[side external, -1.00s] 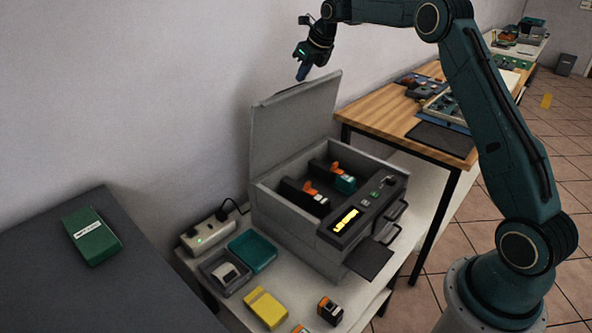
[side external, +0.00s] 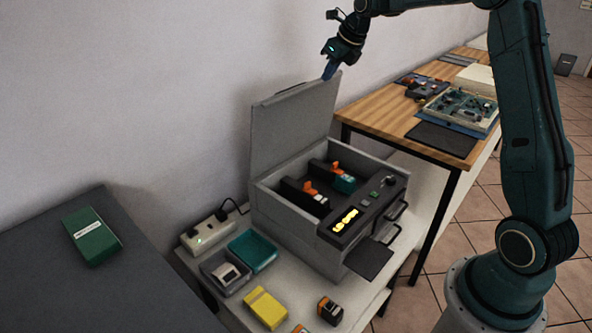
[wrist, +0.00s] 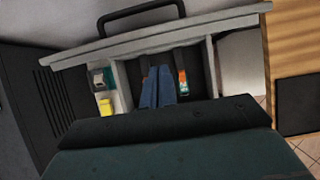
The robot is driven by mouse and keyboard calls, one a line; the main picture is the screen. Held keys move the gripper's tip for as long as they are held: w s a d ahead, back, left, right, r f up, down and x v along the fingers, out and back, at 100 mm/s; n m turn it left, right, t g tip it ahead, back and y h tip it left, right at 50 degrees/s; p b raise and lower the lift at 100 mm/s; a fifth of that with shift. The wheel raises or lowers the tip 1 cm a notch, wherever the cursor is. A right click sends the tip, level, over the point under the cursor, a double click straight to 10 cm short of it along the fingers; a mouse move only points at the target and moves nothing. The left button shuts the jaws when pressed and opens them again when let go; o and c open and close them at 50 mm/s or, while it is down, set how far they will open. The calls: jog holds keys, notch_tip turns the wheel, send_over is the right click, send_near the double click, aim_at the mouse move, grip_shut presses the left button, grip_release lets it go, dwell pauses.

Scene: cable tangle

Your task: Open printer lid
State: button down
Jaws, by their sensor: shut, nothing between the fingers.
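The grey printer (side external: 290,225) stands on a white table with its lid (side external: 293,125) raised steeply, open toward the wall. Inside the bay are dark slots with orange and teal cartridges (side external: 343,180). My gripper (side external: 329,72) is shut and empty, its blue fingertips close to the top right corner of the lid; I cannot tell whether they touch it. In the wrist view the blue fingers (wrist: 157,88) are together, with the lid's top edge (wrist: 160,37) and a black handle (wrist: 140,14) beyond them.
A power strip (side external: 210,236), a grey tray (side external: 224,270), a teal tray (side external: 252,251), a yellow box (side external: 265,308) and a small black-and-orange cartridge (side external: 330,310) crowd the table's front. A wooden bench (side external: 390,110) stands right of the lid. The wall is close behind.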

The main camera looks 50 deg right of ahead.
jog(key=shift+s, duration=2.1)
jog(key=shift+a, duration=0.1)
jog(key=s+a+r+n, duration=0.3)
jog(key=s+a+n, duration=0.5)
jog(key=n, duration=0.1)
jog(key=s+a+r+n, duration=0.4)
jog(key=s+a+n, duration=0.3)
jog(key=n, duration=0.2)
jog(key=s+a+f+n, duration=0.2)
jog(key=s+a+n, duration=0.1)
jog(key=s+n, duration=0.6)
jog(key=s+a+f+n, duration=0.3)
jog(key=s+n, duration=0.5)
jog(key=n, duration=0.1)
jog(key=shift+s, duration=0.35)
